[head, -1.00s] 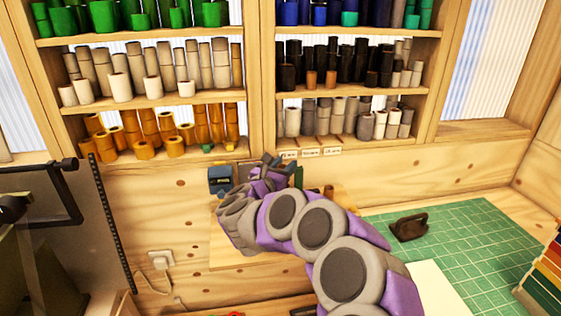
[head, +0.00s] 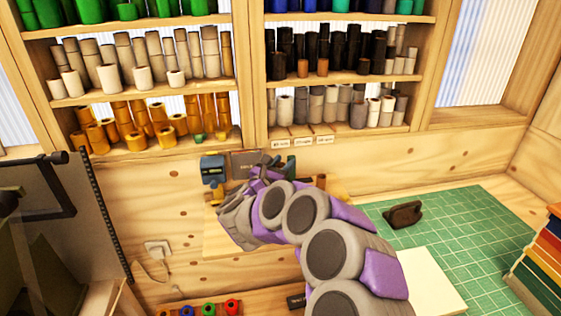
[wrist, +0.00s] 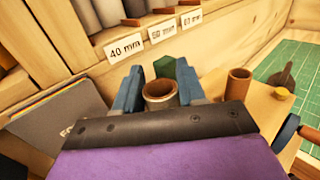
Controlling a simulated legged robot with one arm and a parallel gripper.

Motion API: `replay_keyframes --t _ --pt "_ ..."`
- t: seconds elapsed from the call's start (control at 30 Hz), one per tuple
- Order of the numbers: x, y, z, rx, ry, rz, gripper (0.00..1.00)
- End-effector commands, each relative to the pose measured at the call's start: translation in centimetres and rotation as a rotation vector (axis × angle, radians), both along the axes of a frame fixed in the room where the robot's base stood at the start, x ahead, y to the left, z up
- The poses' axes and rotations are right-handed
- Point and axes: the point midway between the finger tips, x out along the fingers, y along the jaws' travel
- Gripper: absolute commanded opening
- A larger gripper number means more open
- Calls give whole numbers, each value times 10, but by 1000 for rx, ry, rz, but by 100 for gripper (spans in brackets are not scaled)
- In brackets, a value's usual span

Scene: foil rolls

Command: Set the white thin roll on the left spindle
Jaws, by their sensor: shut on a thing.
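In the wrist view my gripper (wrist: 158,88) has its two blue fingers closed on the sides of a short roll (wrist: 157,104). The roll looks pale grey to silver with a brown core, is seen from above and stands roughly upright. Its lower part is hidden behind my gripper's dark edge, so I cannot tell what it rests on. No spindle is clearly visible under or beside it. In the head view my gripper (head: 264,174) is at the wooden stand by the back wall, and my arm hides the roll.
A brown tube (wrist: 238,85) stands right of my gripper, with a small brass-coloured piece (wrist: 282,93) beyond it. A shelf with size labels (wrist: 125,46) is close behind. A grey panel (wrist: 60,110) is at left. A green cutting mat (head: 470,240) lies at right.

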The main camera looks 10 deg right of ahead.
Motion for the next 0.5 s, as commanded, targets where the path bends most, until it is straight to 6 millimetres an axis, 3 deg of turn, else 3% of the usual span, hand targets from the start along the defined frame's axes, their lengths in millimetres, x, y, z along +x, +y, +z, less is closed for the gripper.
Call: replay_keyframes --t 0.37,0.5 --pt "0 3 -16 -1 0 1 11" --pt "0 0 -22 2 2 0 1"
